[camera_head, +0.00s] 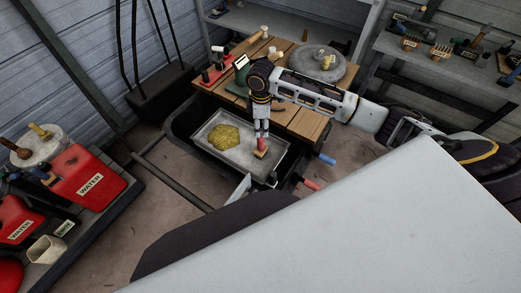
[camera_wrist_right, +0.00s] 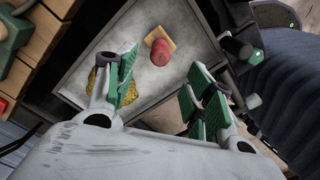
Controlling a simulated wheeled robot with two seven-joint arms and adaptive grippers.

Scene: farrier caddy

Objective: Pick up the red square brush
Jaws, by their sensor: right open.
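The red square brush (camera_wrist_right: 161,52) lies in the grey metal tray (camera_wrist_right: 196,43), with a red knob and a square wooden part. In the head view the brush (camera_head: 261,145) sits near the tray's right side, just below my right gripper (camera_head: 261,131). My right gripper hangs pointing down over the tray. In the wrist view its two green-padded fingers (camera_wrist_right: 165,68) are apart with nothing between them, and the brush shows beyond the fingertips. In the head view I cannot tell whether the fingers touch the brush. My left gripper is not in view.
A yellow clump (camera_head: 225,137) lies in the tray left of the brush. A wooden slatted top (camera_head: 307,122) with a grey round-lidded item (camera_head: 318,62) stands behind. Red water cans (camera_head: 88,180) stand at the left. Blue and red handles stick out right of the tray.

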